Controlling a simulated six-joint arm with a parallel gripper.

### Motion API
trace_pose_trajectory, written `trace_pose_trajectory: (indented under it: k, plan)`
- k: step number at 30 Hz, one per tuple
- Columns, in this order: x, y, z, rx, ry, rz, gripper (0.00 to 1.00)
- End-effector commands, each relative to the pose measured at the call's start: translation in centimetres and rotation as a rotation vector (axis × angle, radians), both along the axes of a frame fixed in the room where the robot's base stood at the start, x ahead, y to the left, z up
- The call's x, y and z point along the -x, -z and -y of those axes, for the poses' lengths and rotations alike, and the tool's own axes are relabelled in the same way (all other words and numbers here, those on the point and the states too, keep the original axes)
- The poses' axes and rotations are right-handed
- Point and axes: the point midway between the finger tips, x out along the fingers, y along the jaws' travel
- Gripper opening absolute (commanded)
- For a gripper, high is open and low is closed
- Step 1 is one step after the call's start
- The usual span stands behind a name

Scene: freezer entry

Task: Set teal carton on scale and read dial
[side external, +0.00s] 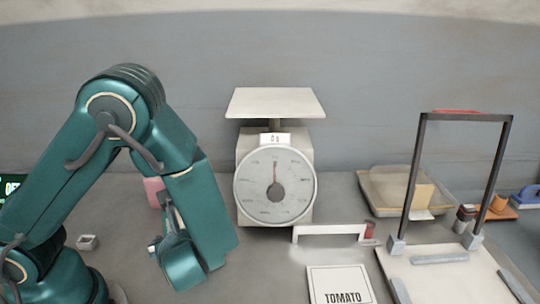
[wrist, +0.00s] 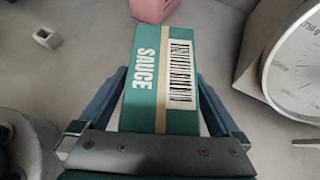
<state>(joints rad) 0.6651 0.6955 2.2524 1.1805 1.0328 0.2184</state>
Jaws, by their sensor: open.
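The teal carton (wrist: 148,70), with a tan stripe, a barcode and the word SAUCE, is between the two blue fingers of my open gripper (wrist: 162,88) in the wrist view. Small gaps show beside it; whether a finger touches it is unclear. In the side view I cannot tell the carton apart from my teal arm, which bends down left of the scale. The white scale (side external: 247,150) stands upright with an empty flat pan (side external: 275,103). Its round dial (side external: 275,205) faces the camera, needle pointing straight up. Part of the dial (wrist: 298,70) shows in the wrist view.
A pink block (side external: 153,190) stands behind my arm, and a small grey block (side external: 87,242) lies left. A white bracket (side external: 330,239) and a TOMATO card (side external: 340,283) lie in front of the scale. A tall dark frame (side external: 407,180) and a tray (side external: 380,205) stand right.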

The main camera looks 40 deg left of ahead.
Motion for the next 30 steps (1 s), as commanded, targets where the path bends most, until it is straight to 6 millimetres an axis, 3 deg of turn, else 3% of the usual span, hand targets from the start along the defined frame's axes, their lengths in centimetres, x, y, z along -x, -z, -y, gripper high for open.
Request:
trace_pose_trajectory:
  k: [4,5,12,13,30]
  plan:
    - [0.0,0.0,0.0,0.0,0.0,0.0,1.0]
    - [0.0,0.0,0.0,0.0,0.0,0.0,0.96]
    - [0.0,0.0,0.0,-0.001,0.0,0.0,0.04]
    - [0.0,0.0,0.0,-0.001,-0.001,0.001,0.0]
    - [-0.1,-1.2,0.0,-0.001,-0.002,0.005,0.0]
